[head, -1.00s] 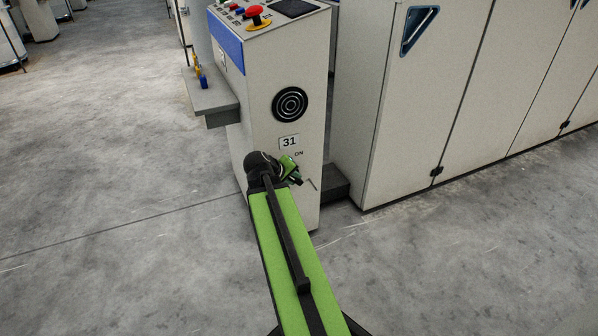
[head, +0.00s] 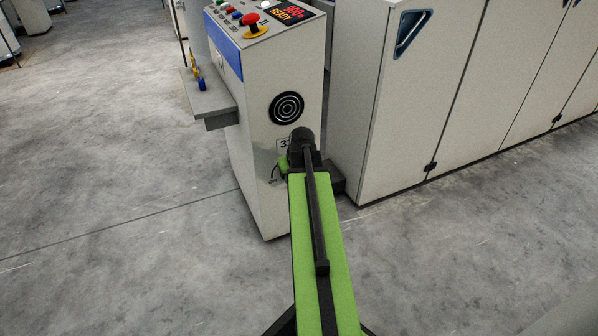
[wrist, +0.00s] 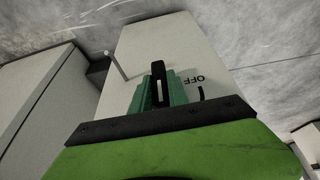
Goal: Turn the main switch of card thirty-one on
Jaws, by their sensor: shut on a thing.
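The card thirty-one control cabinet (head: 258,135) stands ahead, its number plate (head: 283,144) partly hidden by my arm. In the wrist view the main switch (wrist: 159,92) is a black handle with a white line. My gripper (head: 281,166) is at the cabinet's front below the plate, its green fingers on both sides of the handle and shut on it. An OFF mark (wrist: 193,79) shows beside the handle in the wrist view; the ON mark is hidden. The cabinet's display (head: 291,13) is lit and reads READY.
A red emergency button (head: 252,22) sits on the cabinet's sloped top. A grey shelf (head: 213,103) with small blue and yellow items juts out at left. Large pale machine panels (head: 400,110) stand at right. The concrete floor at left is clear.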

